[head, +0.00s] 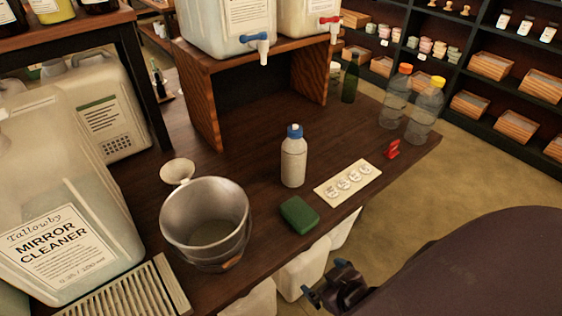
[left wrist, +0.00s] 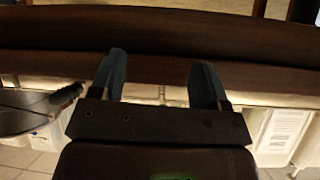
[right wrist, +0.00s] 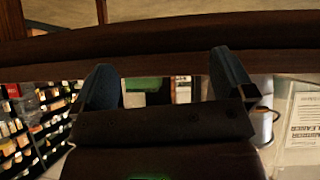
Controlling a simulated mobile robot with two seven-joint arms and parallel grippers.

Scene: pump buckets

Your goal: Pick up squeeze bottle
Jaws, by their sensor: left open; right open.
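The squeeze bottle (head: 293,157) is white with a blue cap and stands upright on the dark wooden table (head: 262,238). It is behind a green sponge (head: 299,213) and left of a pale card with round labels (head: 348,182). My right gripper (head: 322,297) is low at the front edge of the table, apart from the bottle. In the right wrist view its two fingers (right wrist: 160,80) are spread with nothing between them. My left gripper (left wrist: 157,80) shows only in its own wrist view, open and empty, facing the table edge. The bottle cannot be made out in either wrist view.
A large mirror cleaner jug (head: 62,215) is far left. A wooden stand (head: 203,110) with tap containers is behind. Two clear bottles (head: 424,110) stand at right.

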